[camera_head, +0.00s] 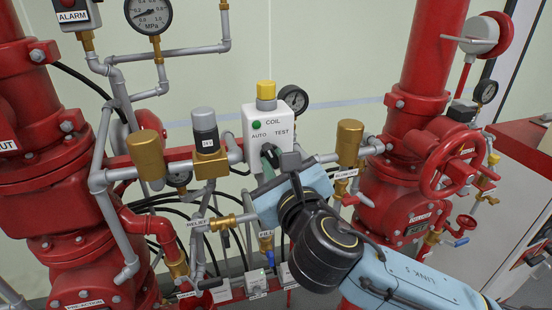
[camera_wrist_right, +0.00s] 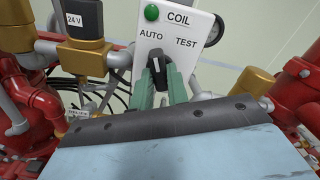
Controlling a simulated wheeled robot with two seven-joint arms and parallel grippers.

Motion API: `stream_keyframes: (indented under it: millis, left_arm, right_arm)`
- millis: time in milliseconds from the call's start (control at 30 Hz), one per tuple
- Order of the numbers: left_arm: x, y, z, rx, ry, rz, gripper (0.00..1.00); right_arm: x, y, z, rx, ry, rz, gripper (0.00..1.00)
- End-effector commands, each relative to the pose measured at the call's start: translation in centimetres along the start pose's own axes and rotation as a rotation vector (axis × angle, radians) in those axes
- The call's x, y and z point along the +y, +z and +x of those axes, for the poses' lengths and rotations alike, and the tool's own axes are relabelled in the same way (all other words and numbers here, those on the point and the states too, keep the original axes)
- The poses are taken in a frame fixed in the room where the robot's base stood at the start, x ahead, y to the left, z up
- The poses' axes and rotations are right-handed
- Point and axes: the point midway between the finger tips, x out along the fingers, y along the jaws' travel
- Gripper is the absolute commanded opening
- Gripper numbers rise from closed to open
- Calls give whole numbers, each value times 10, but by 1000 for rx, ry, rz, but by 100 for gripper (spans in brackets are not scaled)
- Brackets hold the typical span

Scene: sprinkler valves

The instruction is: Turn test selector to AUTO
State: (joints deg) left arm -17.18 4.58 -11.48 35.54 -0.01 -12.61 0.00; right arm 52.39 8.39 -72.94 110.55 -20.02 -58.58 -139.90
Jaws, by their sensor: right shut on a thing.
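The white coil box (camera_head: 256,116) carries the labels AUTO on the left and TEST on the right; it also shows close up in the wrist view (camera_wrist_right: 176,50). Below the labels is the black test selector (camera_wrist_right: 156,66), with a white mark that points roughly upward, between the two labels. My right gripper (camera_wrist_right: 159,74) is shut on the selector, one green finger on each side. In the head view the right gripper (camera_head: 270,156) reaches the box's lower face, and the fingers and wrist hide most of the selector. My left gripper is not in view.
A 24 V solenoid (camera_head: 206,130) stands left and a brass valve (camera_head: 349,142) right. Red pipework and a red handwheel (camera_head: 447,167) flank the space.

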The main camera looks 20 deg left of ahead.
Motion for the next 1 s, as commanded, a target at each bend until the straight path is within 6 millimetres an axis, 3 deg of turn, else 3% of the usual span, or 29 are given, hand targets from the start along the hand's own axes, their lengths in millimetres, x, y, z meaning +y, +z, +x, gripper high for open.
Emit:
stream_keyframes:
  millis: [67, 100, 300, 633, 1000]
  left_arm:
    - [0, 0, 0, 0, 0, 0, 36]
    - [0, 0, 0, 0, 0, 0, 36]
    - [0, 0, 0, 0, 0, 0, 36]
    - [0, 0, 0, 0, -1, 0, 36]
    - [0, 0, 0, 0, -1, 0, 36]
  right_arm:
    - [0, -2, 0, 3, 0, -1, 0]
    - [0, -2, 0, 3, 0, -1, 18]
    - [0, -1, 0, 2, 0, 1, 42]
    - [0, 0, -4, 0, 0, 2, 42]
    - [0, -1, -41, 0, 0, 2, 42]
